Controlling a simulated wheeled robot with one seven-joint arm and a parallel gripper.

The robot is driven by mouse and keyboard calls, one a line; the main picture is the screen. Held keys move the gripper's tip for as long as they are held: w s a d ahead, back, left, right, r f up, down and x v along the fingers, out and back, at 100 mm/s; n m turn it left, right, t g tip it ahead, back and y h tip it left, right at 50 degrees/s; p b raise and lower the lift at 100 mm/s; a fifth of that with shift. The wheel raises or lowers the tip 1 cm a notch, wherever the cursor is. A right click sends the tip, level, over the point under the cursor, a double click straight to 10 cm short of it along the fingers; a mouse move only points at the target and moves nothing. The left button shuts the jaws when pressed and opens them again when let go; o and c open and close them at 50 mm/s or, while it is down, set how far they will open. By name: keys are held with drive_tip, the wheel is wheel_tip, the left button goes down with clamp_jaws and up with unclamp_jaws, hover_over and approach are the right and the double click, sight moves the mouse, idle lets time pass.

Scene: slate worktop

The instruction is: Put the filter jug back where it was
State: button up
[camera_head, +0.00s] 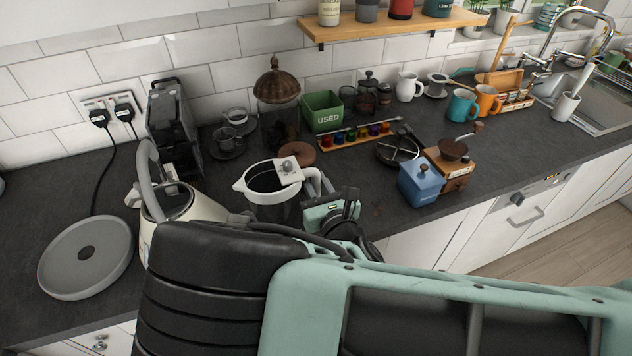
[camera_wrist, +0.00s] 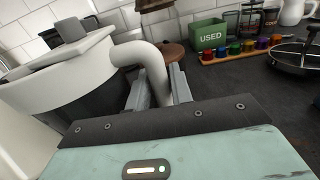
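The filter jug (camera_head: 262,199) has a white rim, a dark see-through body and a grey-white lid piece with a dial. It stands upright near the middle of the worktop, just right of the kettle; I cannot tell whether its bottom touches the worktop. In the wrist view the jug (camera_wrist: 62,62) fills the left side, with its white curved handle reaching down between my fingers. My gripper (camera_wrist: 160,88) has one finger on each side of the handle, close against it. In the head view my gripper (camera_head: 326,196) is at the jug's right side, partly hidden by my arm.
A cream kettle (camera_head: 188,208) stands close left of the jug, with a round grey base (camera_head: 86,257) further left. Behind are a brown lid (camera_head: 297,153), a glass jar (camera_head: 278,113) and a green USED box (camera_head: 323,112). A blue box (camera_head: 419,183) and grinder (camera_head: 452,168) stand right.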

drive_tip(key=shift+o, duration=1.1)
drive_tip(key=shift+r, duration=0.1)
drive_tip(key=b+v, duration=0.4)
drive_tip(key=v, duration=0.8)
drive_tip(key=d+r+m+g+h, duration=0.2)
drive_tip(key=d+r+m+h, duration=0.3)
drive_tip(key=d+m+h, duration=0.65)
drive_tip(key=s+d+r+m+g+h, duration=0.1)
drive_tip(key=s+d+m+g+h, duration=0.5)
drive_tip(key=m+g, duration=0.3)
drive_tip(key=s+a+r+m+g+y, duration=0.2)
drive_tip(key=s+m+g+y, duration=0.4)
drive_tip(key=s+g, duration=0.1)
drive_tip(key=s+a+r+m+y, duration=0.1)
drive_tip(key=a+r+m+y, duration=0.3)
drive_tip(key=a+r+y, duration=0.2)
drive_tip(key=a+y, duration=0.1)
drive_tip(key=a, duration=0.1)
drive_tip(key=shift+s+a+m+t, duration=0.3)
drive_tip(key=shift+s+a+m, duration=0.05)
